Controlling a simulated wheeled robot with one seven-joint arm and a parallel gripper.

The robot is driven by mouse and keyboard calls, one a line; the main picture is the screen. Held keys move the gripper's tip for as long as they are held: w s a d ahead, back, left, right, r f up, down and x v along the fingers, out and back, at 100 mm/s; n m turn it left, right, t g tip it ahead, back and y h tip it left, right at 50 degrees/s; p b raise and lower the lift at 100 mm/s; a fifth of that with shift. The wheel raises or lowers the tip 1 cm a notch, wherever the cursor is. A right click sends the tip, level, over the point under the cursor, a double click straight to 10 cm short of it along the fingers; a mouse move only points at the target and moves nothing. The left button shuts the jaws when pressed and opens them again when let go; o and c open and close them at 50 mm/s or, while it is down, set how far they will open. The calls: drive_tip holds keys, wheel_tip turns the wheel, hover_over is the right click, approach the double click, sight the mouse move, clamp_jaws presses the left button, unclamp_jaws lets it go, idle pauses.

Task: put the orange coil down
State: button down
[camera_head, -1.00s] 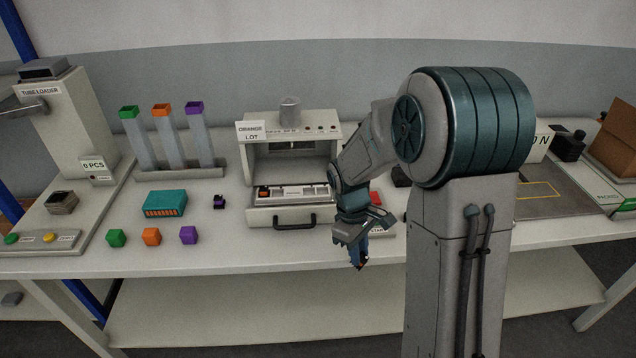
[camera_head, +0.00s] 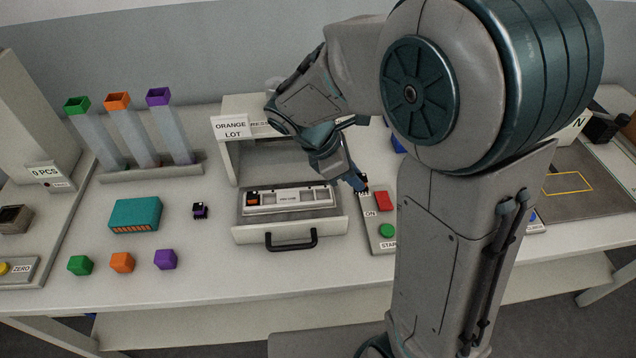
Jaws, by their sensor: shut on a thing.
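My gripper (camera_head: 356,181) is shut on a small dark part with an orange patch, the orange coil (camera_head: 364,187). It holds the coil just right of the open drawer (camera_head: 290,231), by the control box with the red button. The coil is tiny here and partly hidden by the fingers; I cannot tell whether it touches anything. Another dark part with orange (camera_head: 252,199) sits in the left end of the pale slotted tray (camera_head: 290,204) in the drawer. The other slots of that tray look empty.
The control box (camera_head: 383,247) has red and green buttons. A purple-marked dark part (camera_head: 200,211), a teal box (camera_head: 135,215) and green, orange and purple cubes (camera_head: 122,262) lie left of the drawer. My arm hides the bench behind it.

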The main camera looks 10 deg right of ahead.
drive_tip(key=w+a+f, duration=0.2)
drive_tip(key=w+a+f+p, duration=0.1)
drive_tip(key=w+a, duration=0.1)
drive_tip(key=w+a+f, duration=0.1)
drive_tip(key=a+f, duration=0.1)
drive_tip(key=a, duration=0.1)
drive_tip(key=shift+w+a+f, duration=0.1)
drive_tip(key=shift+w+f, duration=0.2)
drive_tip(key=shift+w, duration=0.1)
drive_tip(key=shift+f+p, duration=0.5)
drive_tip(key=shift+f, duration=1.5)
drive_tip(key=shift+f+b, duration=0.3)
drive_tip(key=shift+f, duration=0.05)
drive_tip(key=c, duration=1.3)
unclamp_jaws()
drive_tip(key=shift+s, duration=0.1)
